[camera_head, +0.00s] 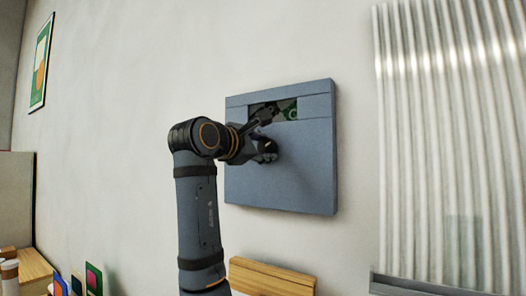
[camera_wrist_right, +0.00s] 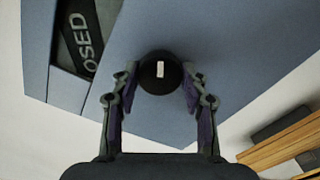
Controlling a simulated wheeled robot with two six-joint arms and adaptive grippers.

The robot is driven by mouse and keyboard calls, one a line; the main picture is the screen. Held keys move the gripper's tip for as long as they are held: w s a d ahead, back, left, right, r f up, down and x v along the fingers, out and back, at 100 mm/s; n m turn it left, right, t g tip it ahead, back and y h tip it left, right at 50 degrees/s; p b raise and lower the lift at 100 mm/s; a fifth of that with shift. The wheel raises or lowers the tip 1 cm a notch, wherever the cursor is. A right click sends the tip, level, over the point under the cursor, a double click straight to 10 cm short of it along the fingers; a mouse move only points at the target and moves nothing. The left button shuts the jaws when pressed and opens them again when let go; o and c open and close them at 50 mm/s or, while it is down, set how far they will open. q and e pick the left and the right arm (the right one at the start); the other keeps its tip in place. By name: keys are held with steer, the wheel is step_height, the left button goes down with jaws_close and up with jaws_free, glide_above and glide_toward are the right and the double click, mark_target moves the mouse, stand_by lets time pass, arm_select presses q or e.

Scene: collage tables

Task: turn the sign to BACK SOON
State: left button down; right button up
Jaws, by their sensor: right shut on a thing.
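The sign is a flat blue-grey box (camera_head: 300,170) on the wall, with a window (camera_head: 290,108) near its top. In the head view the window shows a dark panel with a green patch, partly hidden by my arm. In the right wrist view the window shows the white letters "OSED" (camera_wrist_right: 88,45) on dark; the rest of the word is cut off. A round black knob (camera_wrist_right: 160,73) with a short white mark sits on the sign's face below the window. My right gripper (camera_head: 267,149) is shut on the knob, one finger on each side. My left gripper is not in view.
A wooden shelf or box (camera_head: 270,278) is below the sign. A corrugated translucent panel (camera_head: 450,130) stands to the right, above a grey ledge (camera_head: 420,287). A framed picture (camera_head: 41,62) hangs at upper left. Small coloured cards (camera_head: 93,278) stand at lower left.

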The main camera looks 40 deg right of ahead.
steer(key=m+b, duration=0.1)
steer(key=m, duration=0.4)
steer(key=shift+f+m, duration=0.1)
steer(key=shift+m, duration=0.2)
steer(key=m, duration=0.6)
steer(key=shift+b, duration=0.3)
steer(key=m, duration=0.6)
steer(key=shift+m, duration=0.3)
steer(key=m, duration=0.5)
steer(key=shift+m, duration=0.6)
steer(key=o, duration=1.2)
steer(key=shift+c, duration=0.2)
